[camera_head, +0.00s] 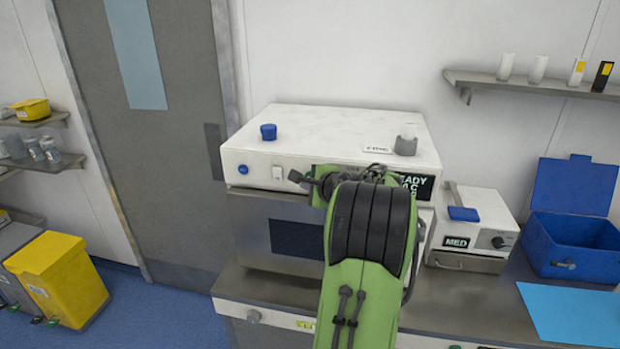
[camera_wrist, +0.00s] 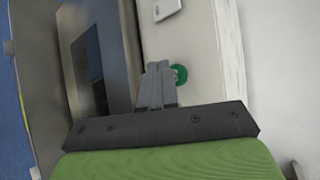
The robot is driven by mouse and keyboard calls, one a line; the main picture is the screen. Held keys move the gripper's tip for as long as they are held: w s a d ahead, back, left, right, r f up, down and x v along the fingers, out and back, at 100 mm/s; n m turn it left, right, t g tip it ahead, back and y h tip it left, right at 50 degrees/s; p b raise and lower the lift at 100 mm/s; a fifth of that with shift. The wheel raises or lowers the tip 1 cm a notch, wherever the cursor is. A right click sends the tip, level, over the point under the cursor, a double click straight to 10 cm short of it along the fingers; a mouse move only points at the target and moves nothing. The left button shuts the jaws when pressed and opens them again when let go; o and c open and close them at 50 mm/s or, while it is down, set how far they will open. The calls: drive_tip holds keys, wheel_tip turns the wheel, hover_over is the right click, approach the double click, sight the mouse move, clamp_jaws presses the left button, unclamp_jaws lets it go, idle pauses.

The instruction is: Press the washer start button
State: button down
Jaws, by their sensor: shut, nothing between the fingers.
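The washer (camera_head: 330,135) is a white box with a dark front door, standing on the counter. In the wrist view, a round green button (camera_wrist: 180,72) shows on its white front panel (camera_wrist: 190,40). My gripper (camera_wrist: 160,68) is shut and empty, its fingertips overlapping the button's left edge in that view. I cannot tell whether they touch it. A blue round button (camera_head: 243,169) and a white rocker switch (camera_head: 278,173) sit further left on the panel. The switch also shows in the wrist view (camera_wrist: 167,9).
A small MED box (camera_head: 480,215) and an open blue case (camera_head: 575,240) stand on the counter at right. A shelf (camera_head: 530,84) hangs above.

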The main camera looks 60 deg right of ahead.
idle(0.5)
drive_tip(key=shift+w+d+p, duration=0.2)
drive_tip(key=shift+d+p, duration=0.2)
drive_tip(key=shift+w+d+p, duration=0.15)
drive_tip(key=shift+d+p, duration=0.2)
idle(0.4)
drive_tip(key=shift+a, duration=0.1)
drive_tip(key=shift+s+a+b, duration=0.35)
drive_tip(key=shift+a+b, duration=0.15)
drive_tip(key=shift+a, duration=0.15)
drive_tip(key=a, duration=0.1)
drive_tip(key=s+a+b, duration=0.1)
drive_tip(key=a, duration=0.1)
drive_tip(key=s+a+b, duration=0.1)
drive_tip(key=shift+a, duration=0.3)
